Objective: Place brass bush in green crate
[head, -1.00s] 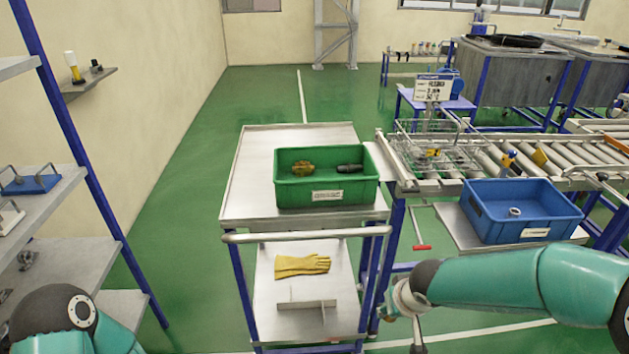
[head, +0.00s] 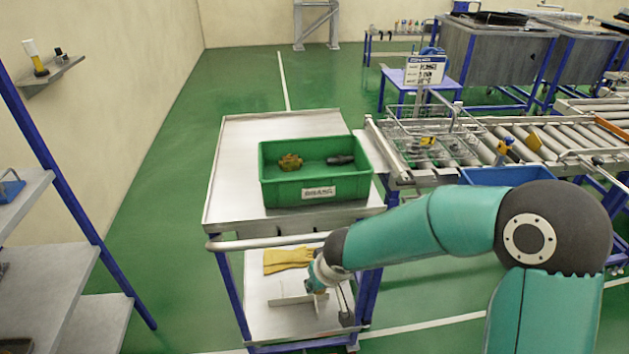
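The green crate (head: 316,189) stands on the top of the metal cart. A brass-coloured part (head: 290,162) and a dark cylindrical part (head: 340,159) lie inside it. I cannot tell if the brass-coloured part is the brass bush, and no other brass bush can be made out. My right gripper (head: 335,309) hangs pointing down in front of the cart, lower than the crate. Its fingers are small and dark, and I cannot tell if they are open or hold anything. My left gripper is not in view.
The cart (head: 240,165) has bare top to the left of the crate. Yellow gloves (head: 287,259) lie on its lower shelf. A blue crate (head: 505,176) is mostly hidden behind my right arm. A roller conveyor (head: 560,150) runs at right; grey shelves (head: 45,285) stand at left.

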